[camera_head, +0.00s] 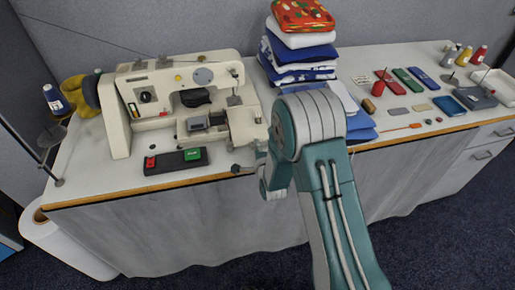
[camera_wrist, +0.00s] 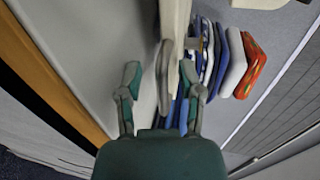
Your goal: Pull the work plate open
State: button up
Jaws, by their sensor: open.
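The cream sewing machine (camera_head: 175,95) stands on the left of the table. Its cream work plate (camera_head: 246,126) is at the right end of the machine bed, partly hidden by my arm. In the wrist view the cream edge of the plate (camera_wrist: 174,18) shows at the top.
A stack of folded cloths (camera_head: 296,55) stands right behind my arm. A black pedal box (camera_head: 175,161) with red and green buttons lies in front of the machine. Several small sewing items lie at the right. The table front (camera_head: 180,183) has a wooden edge.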

aim_at(251, 166)
jog(key=shift+d, duration=0.1)
grip_shut()
jog(key=shift+s, duration=0.2)
jog(key=shift+s+a+f+m+t+h, duration=0.15)
jog(key=shift+s+a+m+h, duration=0.1)
jog(key=shift+s+m+h, duration=0.65)
jog(key=shift+s+a+m+t+h, duration=0.2)
jog(key=shift+s+m+h, duration=0.15)
jog(key=shift+m+h, duration=0.55)
jog(key=shift+s+a+m+h, duration=0.3)
jog(key=shift+s+m+h, duration=0.15)
jog(key=shift+h, duration=0.45)
jog(key=shift+s+a+m+h, duration=0.25)
jog(key=shift+s+m+h, duration=0.2)
jog(key=shift+h, duration=0.45)
jog(key=shift+s+a+m+g+h, duration=0.45)
jog(key=shift+m+h, duration=0.25)
jog(key=shift+h, duration=0.25)
jog(key=shift+s+a+m+g+h, duration=0.45)
jog(key=shift+m+h, duration=0.25)
jog(key=shift+h, duration=0.25)
jog(key=shift+s+a+f+m+g+h, duration=0.1)
jog(key=shift+s+a+m+g+h, duration=0.4)
jog(key=shift+m+h, duration=0.4)
jog(key=shift+s+a+m+g+h, duration=0.25)
jog(key=shift+a+m+g+h, duration=0.45)
jog(key=shift+m+h, duration=0.15)
jog(key=shift+s+a, duration=0.1)
